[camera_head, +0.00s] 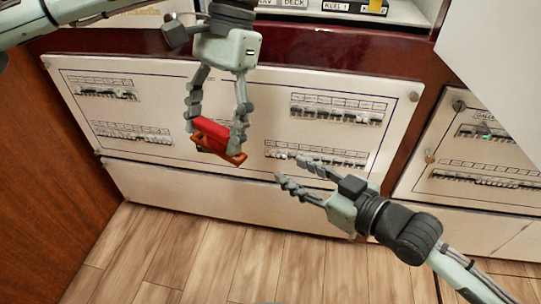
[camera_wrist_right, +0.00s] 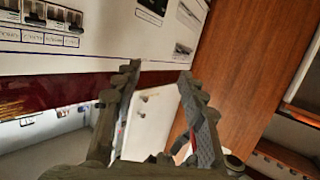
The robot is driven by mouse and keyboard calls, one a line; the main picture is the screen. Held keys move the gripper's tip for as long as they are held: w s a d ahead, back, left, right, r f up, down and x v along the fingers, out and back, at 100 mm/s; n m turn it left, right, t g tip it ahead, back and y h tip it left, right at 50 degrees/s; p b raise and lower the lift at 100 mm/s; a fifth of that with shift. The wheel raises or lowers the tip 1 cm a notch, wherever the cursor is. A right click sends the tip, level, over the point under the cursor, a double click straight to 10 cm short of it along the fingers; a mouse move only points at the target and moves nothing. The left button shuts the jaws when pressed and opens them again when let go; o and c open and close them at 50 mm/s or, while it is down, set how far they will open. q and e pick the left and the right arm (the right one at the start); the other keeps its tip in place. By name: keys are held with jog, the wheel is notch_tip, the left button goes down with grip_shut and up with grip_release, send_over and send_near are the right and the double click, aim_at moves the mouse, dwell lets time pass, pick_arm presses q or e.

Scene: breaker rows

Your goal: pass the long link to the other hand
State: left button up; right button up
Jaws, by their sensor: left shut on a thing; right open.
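The long link (camera_head: 212,128) looks like a red bar with an orange-brown part (camera_head: 222,152) along its lower side. My left gripper (camera_head: 215,137) points down and is shut on it, with one finger at each end, in front of the white breaker panel. My right gripper (camera_head: 291,168) is to the right and a little lower, its fingers spread and empty, pointing left toward the link with a gap between. In the right wrist view the open fingers (camera_wrist_right: 158,75) have nothing between them. A small red patch (camera_wrist_right: 181,147) shows beside the right-hand finger; I cannot tell whether it is the link.
The white panel (camera_head: 150,162) with rows of breakers stands close behind both grippers. A second panel (camera_head: 480,163) is at the right. A brown wooden side (camera_head: 45,185) bounds the left. The plank floor (camera_head: 210,265) below is clear.

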aim_at(195, 124)
jog(key=s+a+r+n+g+y, duration=0.1)
jog(key=s+a+r+n+y, duration=0.35)
jog(key=r, duration=0.75)
jog(key=shift+m, duration=0.95)
jog(key=w+a, duration=0.1)
jog(key=a, duration=0.2)
jog(key=w+a, duration=0.2)
jog(key=a, duration=0.2)
jog(key=w+a, duration=0.1)
jog(key=a, duration=0.3)
jog(key=shift+w, duration=0.4)
jog(key=shift+c, duration=0.4)
grip_shut()
pick_arm(q)
jog(key=o, duration=1.4)
